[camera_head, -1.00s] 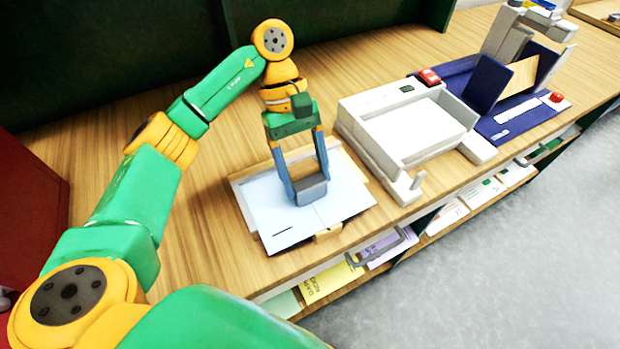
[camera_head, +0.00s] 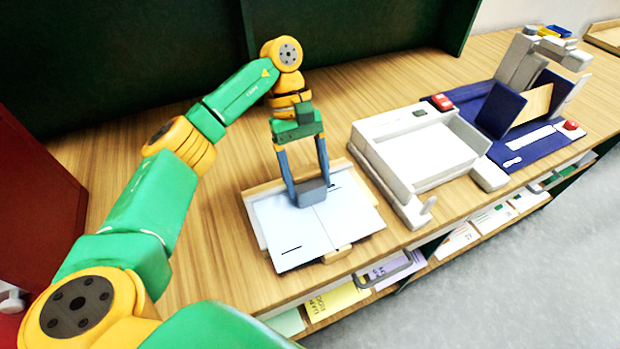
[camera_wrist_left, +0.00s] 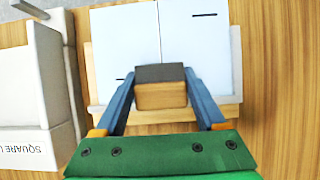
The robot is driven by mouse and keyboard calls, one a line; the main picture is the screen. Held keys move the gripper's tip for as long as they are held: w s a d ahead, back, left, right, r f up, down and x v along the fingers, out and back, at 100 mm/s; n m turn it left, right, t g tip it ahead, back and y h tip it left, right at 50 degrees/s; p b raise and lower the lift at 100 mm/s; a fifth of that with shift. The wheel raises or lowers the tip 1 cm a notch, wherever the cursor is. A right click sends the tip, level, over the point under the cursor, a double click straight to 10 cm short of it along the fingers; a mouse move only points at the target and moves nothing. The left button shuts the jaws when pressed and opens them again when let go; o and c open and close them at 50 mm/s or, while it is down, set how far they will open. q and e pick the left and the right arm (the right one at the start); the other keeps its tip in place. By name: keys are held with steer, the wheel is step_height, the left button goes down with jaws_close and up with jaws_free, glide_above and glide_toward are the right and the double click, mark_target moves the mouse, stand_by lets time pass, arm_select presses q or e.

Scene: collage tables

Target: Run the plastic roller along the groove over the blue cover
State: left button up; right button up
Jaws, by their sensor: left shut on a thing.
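A pale blue-white cover (camera_head: 347,217) lies flat on a light wooden board (camera_head: 338,255), with a thin groove line across its middle; it also shows in the wrist view (camera_wrist_left: 198,45). My left gripper (camera_head: 311,193) points down and is shut on a small block-shaped tool, dark grey on one face (camera_head: 312,188) and wood-coloured on another (camera_wrist_left: 161,97). I take this tool for the roller. It sits over the groove line near the cover's back part. I cannot tell whether it touches the cover. My right gripper is out of view.
A white tray-like device (camera_head: 385,142) stands right of the board. Beyond it is a dark blue station (camera_head: 545,150) with upright panels and red buttons. A shelf below the table's front edge holds papers (camera_head: 335,299). Bare tabletop lies left of the board.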

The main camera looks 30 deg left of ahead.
arm_select(q)
step_height(320, 180, up, 7)
steer(key=p, duration=0.6)
steer(key=shift+r+p, duration=0.15)
steer(key=shift+p, duration=0.15)
steer(key=shift+f, duration=0.2)
steer(key=shift+s+d+m, duration=0.15)
steer(key=shift+m, duration=0.25)
steer(key=s+m+y, duration=0.1)
steer(key=s+m, duration=0.1)
steer(key=m, duration=0.1)
steer(key=s+d+m+g+y, duration=0.1)
steer(key=s+m+y, duration=0.1)
steer(key=m, duration=0.1)
steer(key=s+d+m+g+y, duration=0.1)
steer(key=s+m, duration=0.1)
steer(key=m, duration=0.1)
steer(key=shift+s+d+f, duration=0.15)
steer(key=shift+s+d, duration=0.1)
steer(key=shift+s, duration=0.15)
steer(key=shift+s+a+m, duration=0.15)
steer(key=shift+m, duration=0.15)
